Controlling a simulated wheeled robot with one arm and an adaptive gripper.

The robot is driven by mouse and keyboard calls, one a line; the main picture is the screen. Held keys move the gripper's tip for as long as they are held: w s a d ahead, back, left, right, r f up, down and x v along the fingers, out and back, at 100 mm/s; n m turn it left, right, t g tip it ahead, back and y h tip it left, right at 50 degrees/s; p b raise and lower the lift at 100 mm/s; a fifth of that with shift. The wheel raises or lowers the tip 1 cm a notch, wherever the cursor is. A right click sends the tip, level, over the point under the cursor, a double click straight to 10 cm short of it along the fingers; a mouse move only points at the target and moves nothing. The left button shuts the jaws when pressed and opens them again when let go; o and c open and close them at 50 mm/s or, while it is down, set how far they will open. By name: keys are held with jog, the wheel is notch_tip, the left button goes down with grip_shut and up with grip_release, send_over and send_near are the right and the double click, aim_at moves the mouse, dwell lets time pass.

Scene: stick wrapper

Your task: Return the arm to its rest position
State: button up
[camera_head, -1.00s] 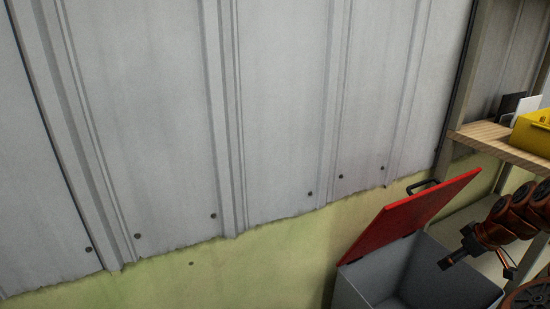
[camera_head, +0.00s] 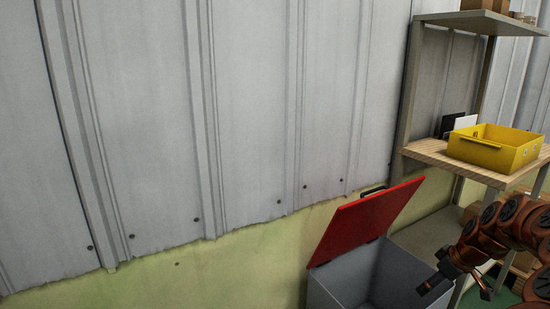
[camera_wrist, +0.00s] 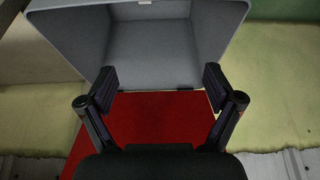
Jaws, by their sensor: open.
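My gripper (camera_head: 456,286) is at the lower right of the head view, at the end of my orange-brown arm. It is in front of the right side of a grey box (camera_head: 338,290) with a raised red lid (camera_head: 364,222). In the wrist view my gripper (camera_wrist: 160,92) is open, its two dark fingers spread with nothing between them. Beyond the fingers the wrist view shows the empty-looking inside of the grey box (camera_wrist: 150,50) and the red lid (camera_wrist: 155,118). The lower part of the box is cut off in the head view.
A shelf unit (camera_head: 420,151) stands at the right with a yellow bin (camera_head: 490,150) on its wooden board. A small white and black item (camera_head: 460,123) is beside the bin. A corrugated grey wall (camera_head: 250,100) fills the left and middle.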

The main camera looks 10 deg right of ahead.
jog(key=s+a+r+g+y+p, duration=0.1)
jog(key=s+a+r+p, duration=0.1)
jog(key=a+r+p, duration=0.85)
jog(key=s+a+r+g+p, duration=0.2)
jog(key=a+r+p, duration=0.3)
jog(key=a+r, duration=0.95)
jog(key=s+a+r+m+g+p, duration=0.1)
jog(key=s+a+r+p, duration=0.3)
jog(key=s, duration=0.3)
jog(key=s+a+r+m+g+h+p, duration=0.1)
jog(key=s+a+r+p, duration=0.3)
jog(key=s+p, duration=0.2)
jog(key=s+a+r+m+g+h+p, duration=0.1)
jog(key=s+a+r+p, duration=0.3)
jog(key=s, duration=0.5)
jog(key=shift+r+p, duration=0.5)
jog(key=shift+p, duration=0.6)
